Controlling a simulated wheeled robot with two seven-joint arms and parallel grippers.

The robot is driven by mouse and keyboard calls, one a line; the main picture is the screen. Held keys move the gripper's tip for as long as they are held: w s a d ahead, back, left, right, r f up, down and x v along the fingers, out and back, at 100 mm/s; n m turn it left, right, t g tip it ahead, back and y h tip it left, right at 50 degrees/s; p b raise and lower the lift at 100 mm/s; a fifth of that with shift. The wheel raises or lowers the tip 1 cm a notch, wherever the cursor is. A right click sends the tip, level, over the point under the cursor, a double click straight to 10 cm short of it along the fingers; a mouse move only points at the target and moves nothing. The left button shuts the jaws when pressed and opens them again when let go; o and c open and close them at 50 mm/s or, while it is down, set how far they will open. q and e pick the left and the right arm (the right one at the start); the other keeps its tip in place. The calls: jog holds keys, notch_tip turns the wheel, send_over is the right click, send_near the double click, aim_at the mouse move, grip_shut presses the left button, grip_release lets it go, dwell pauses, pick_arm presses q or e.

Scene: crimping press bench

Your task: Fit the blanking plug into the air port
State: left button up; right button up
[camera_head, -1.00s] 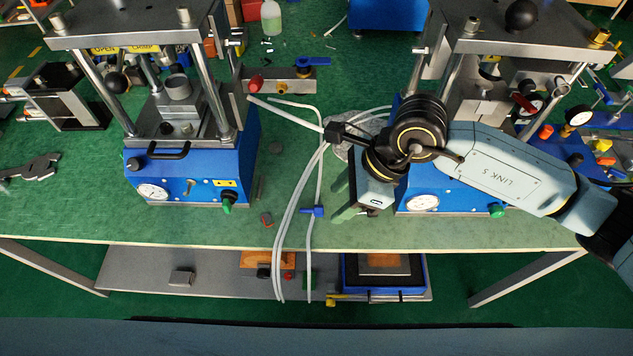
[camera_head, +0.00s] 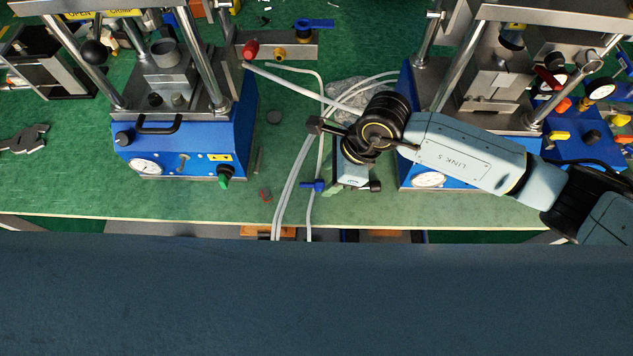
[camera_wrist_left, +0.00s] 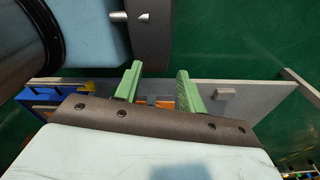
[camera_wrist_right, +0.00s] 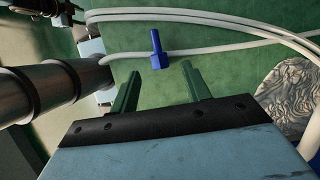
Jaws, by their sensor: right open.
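A small reddish part (camera_head: 265,195) lies on the bench near its front edge; it may be the blanking plug, but it is too small to tell. A manifold block (camera_head: 300,44) behind carries a red fitting (camera_head: 250,48) and a brass-coloured fitting (camera_head: 279,54); I cannot tell which is the air port. My right gripper (camera_wrist_right: 162,90) is open and empty above the bench, close to the blue valve (camera_wrist_right: 157,50) on a pale hose.
Pale hoses (camera_head: 292,165) run from the manifold over the front edge. A press with a blue base (camera_head: 190,140) stands left; another stands right, partly behind my right arm. A crumpled clear bag (camera_head: 345,92) lies behind the right gripper. The bench's front left is fairly clear.

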aim_at(324, 182)
jog(key=x, duration=0.3)
jog(key=shift+f, duration=0.15)
grip_shut()
